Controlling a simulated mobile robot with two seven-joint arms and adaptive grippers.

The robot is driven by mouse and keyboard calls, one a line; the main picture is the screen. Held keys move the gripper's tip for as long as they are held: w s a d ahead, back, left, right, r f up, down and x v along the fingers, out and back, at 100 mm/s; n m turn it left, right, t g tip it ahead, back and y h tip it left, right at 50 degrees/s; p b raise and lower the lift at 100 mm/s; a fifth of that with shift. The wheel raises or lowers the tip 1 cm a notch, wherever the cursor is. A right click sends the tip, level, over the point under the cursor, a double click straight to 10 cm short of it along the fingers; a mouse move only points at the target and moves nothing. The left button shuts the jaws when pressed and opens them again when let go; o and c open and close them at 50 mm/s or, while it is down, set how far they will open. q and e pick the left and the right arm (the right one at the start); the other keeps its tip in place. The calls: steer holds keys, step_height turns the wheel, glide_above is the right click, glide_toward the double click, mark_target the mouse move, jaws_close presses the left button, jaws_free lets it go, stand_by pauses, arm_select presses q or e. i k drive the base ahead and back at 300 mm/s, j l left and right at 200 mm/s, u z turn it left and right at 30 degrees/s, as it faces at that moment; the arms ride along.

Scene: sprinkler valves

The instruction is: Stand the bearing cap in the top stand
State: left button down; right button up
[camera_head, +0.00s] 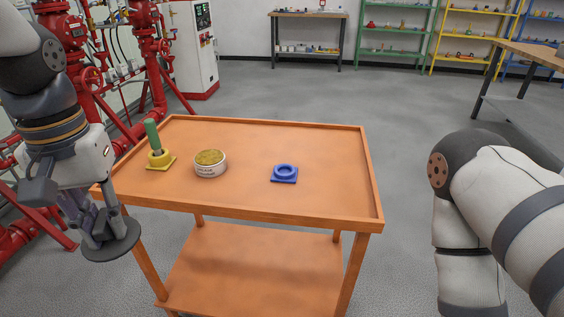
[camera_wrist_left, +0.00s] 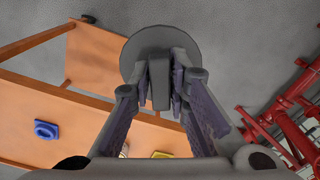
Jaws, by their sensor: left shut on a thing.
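My left gripper (camera_head: 92,232) is shut on a grey part with a wide round disc (camera_head: 117,249) and a block-like stem, which I take to be the bearing cap. It hangs in front of the cart's left front corner, disc downward. In the left wrist view the stem (camera_wrist_left: 159,84) sits between the fingers, with the disc (camera_wrist_left: 150,42) beyond. A blue square stand with a raised ring (camera_head: 284,173) is empty on the cart. A yellow stand (camera_head: 160,161) at left holds a green-handled piece (camera_head: 153,136). I cannot tell which is the top stand. My right gripper is out of view.
The orange cart (camera_head: 330,150) has a raised rim and a lower shelf. A round tin (camera_head: 210,164) with a yellowish top stands between the two stands. Red pipework (camera_head: 80,60) is behind my left arm. The cart's right and back areas are clear.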

mark_target(283, 173)
steer(key=i+l+z, duration=0.2)
steer(key=z, duration=0.25)
steer(key=i+z, duration=0.4)
steer(key=i+j, duration=0.1)
steer(key=i+z, duration=0.05)
steer(key=i, duration=0.05)
